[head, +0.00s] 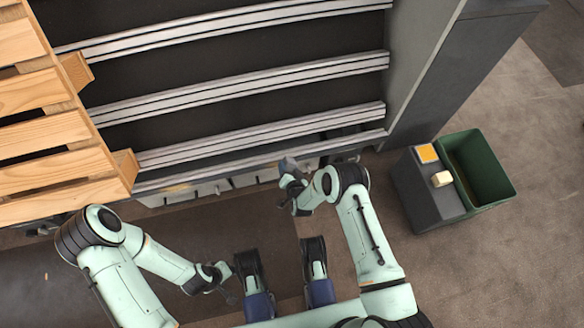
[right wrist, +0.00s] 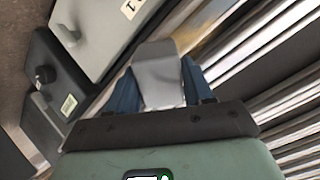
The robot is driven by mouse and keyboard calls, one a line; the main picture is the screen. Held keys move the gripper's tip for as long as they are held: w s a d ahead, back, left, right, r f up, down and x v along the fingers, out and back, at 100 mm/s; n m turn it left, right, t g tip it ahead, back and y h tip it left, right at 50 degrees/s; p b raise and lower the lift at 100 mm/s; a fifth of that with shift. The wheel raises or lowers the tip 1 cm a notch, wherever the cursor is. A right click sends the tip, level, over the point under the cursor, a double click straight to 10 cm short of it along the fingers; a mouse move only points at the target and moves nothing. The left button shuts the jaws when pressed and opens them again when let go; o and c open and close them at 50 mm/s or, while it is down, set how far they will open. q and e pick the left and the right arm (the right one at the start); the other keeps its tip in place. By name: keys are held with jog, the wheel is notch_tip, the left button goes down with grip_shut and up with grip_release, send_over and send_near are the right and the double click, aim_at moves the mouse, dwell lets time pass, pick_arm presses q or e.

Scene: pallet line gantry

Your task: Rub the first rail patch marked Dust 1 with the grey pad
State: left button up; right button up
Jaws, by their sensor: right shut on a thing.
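My right gripper (head: 288,172) is at the near rail of the gantry, right of centre in the head view. In the right wrist view its blue fingers (right wrist: 160,85) are shut on the grey pad (right wrist: 158,72). A blurred yellow-brown patch (right wrist: 212,42) shows on the rail just beyond the pad; no Dust 1 marking is readable, and I cannot tell whether the pad touches the rail. A pale panel (right wrist: 98,35) with a label ending in 1 is at upper left. My left gripper (head: 222,279) hangs low, away from the rails; its jaws are too small to read.
Several pale rails (head: 250,90) cross the dark bed. A wooden pallet (head: 60,130) covers the left side. At right stand a grey stand (head: 425,195) with a yellow pad (head: 426,153) and a cream block (head: 441,178), and a green bin (head: 490,190). Floor at far right is clear.

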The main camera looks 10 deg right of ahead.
jog(key=shift+a+b, duration=0.4)
jog(key=shift+a, duration=3.55)
jog(key=shift+d, duration=0.15)
jog(key=shift+w+d+p, duration=0.1)
jog(key=shift+d+p, duration=0.4)
jog(key=shift+d, duration=0.9)
jog(key=shift+d+p, duration=0.45)
jog(key=shift+d, duration=2.1)
jog(key=shift+w+d, duration=0.1)
jog(key=shift+d, duration=1.9)
